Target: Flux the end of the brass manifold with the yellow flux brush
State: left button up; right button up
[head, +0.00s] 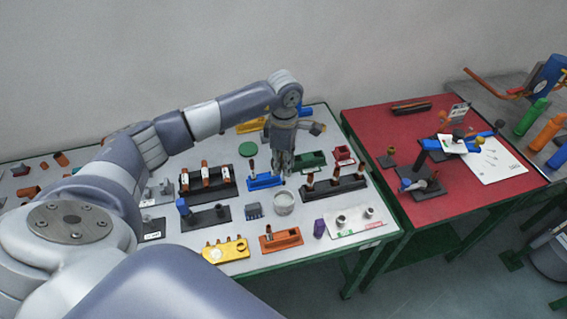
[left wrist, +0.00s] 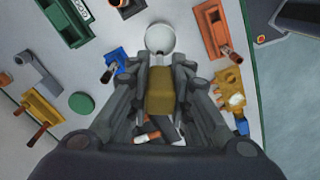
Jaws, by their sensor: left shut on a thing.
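My left gripper (head: 283,174) points down over the grey-white table, just behind a round pale cup (head: 284,203). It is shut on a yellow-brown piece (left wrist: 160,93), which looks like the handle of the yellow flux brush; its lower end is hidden. In the left wrist view the cup (left wrist: 160,38) lies just beyond the fingertips; I cannot tell if the held piece touches it. A yellow block with several short stubs (head: 226,251), possibly the brass manifold, lies at the table's front edge; it also shows in the left wrist view (left wrist: 229,88). My right gripper is not in view.
A blue holder (head: 265,182) and an orange holder (head: 280,240) stand near the cup. Black racks with copper-coloured tubes (head: 335,187) flank the gripper. A white panel with fittings (head: 356,224) lies at right. The red table (head: 425,205) stands beyond a gap.

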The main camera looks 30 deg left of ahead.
aim_at(284, 179)
pick_arm(q)
notch_tip(284, 179, down, 5)
jog(key=b, duration=0.3)
jog(key=shift+r+b, duration=0.2)
jog(key=shift+b, duration=0.15)
jog(key=shift+f+b, duration=0.45)
jog(key=shift+f, duration=0.1)
jog(key=shift+b, duration=0.35)
